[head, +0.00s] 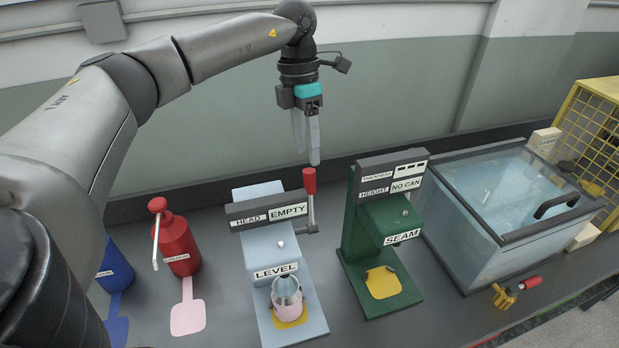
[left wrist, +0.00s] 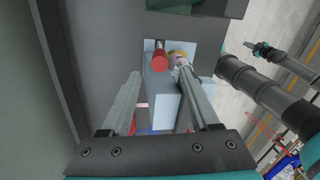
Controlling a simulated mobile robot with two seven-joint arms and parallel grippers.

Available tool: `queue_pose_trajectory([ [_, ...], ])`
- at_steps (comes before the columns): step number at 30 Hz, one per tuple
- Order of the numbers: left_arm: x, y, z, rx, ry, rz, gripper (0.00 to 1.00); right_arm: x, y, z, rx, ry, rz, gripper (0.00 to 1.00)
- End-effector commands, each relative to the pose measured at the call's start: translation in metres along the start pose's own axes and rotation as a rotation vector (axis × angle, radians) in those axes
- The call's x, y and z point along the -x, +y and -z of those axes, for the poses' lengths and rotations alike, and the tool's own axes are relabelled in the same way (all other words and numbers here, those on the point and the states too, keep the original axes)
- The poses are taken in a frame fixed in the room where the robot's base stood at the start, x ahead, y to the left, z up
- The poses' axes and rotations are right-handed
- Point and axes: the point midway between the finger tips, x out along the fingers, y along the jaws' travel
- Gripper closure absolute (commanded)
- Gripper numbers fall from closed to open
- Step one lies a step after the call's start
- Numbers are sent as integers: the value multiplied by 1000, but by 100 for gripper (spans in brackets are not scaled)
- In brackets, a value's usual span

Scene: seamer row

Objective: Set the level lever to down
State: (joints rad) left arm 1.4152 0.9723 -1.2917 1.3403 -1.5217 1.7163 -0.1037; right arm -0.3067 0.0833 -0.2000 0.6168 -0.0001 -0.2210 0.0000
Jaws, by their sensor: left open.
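The level lever (head: 310,184) has a red grip on a thin metal arm at the right side of the light-blue LEVEL machine (head: 263,262). It stands upright, grip at the top. My left gripper (head: 308,160) is open and empty, pointing down, with its fingertips just above the red grip in the head view. In the left wrist view, the red grip (left wrist: 160,61) shows between and beyond the two finger tips (left wrist: 160,72). I cannot tell whether they touch it.
A pink can (head: 287,302) stands at the LEVEL machine's front. The sign (head: 268,212) above reads HEAD EMPTY. The green SEAM machine (head: 360,235) stands close on the right, then a glass-sided tank (head: 462,222). A red pump bottle (head: 176,242) stands left.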

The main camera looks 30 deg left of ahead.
Motion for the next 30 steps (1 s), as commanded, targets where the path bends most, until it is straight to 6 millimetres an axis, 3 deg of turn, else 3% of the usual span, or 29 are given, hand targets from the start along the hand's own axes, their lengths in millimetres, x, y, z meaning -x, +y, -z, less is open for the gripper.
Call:
queue_pose_trajectory([
  [6,-46,0,1,1,4,0,38,1,0,3,0,4,-1,100],
  [12,-71,0,0,0,1,0,38,2,1,6,0,8,-1,100],
  [24,-79,0,0,0,-1,0,38,2,-1,8,-2,13,2,100],
  [30,-79,0,0,0,-1,0,58,2,-4,9,-3,14,5,100],
])
